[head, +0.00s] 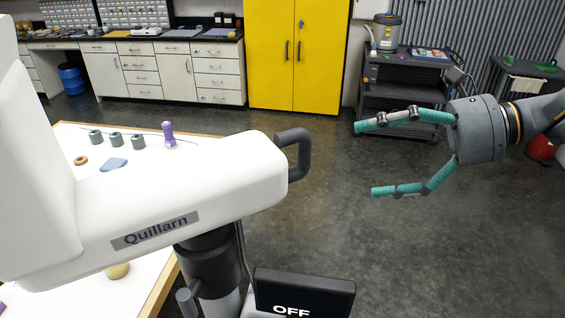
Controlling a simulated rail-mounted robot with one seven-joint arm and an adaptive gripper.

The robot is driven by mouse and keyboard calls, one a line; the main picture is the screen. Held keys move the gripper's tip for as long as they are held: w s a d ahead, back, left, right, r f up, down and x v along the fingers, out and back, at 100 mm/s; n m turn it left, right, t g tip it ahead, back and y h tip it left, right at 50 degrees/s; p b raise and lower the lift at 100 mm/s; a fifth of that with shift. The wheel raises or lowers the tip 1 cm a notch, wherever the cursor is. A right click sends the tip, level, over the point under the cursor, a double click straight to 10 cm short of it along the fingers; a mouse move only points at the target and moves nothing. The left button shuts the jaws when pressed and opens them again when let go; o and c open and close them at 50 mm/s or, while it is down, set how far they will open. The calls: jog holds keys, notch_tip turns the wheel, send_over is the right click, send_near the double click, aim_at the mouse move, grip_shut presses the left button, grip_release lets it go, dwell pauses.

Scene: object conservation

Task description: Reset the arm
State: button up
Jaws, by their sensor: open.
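My gripper (374,160) is at the right of the head view, at the end of my arm, which reaches in from the right edge. Its two teal fingers are spread wide and point left. Nothing is between them. It hangs over open grey floor, clear of the white machine (190,200) marked "Quillarn" that fills the left and middle.
A table (75,140) partly behind the machine holds several grey-green cylinders (116,139), a purple figure (169,134), a brown ring (80,160) and a blue flat piece (114,164). A yellow cabinet (273,60) and dark cart (400,90) stand behind. The middle floor is free.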

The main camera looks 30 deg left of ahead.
dwell(0.3)
jog(key=p+v, duration=0.6)
jog(key=v, duration=0.4)
jog(key=shift+p, duration=0.3)
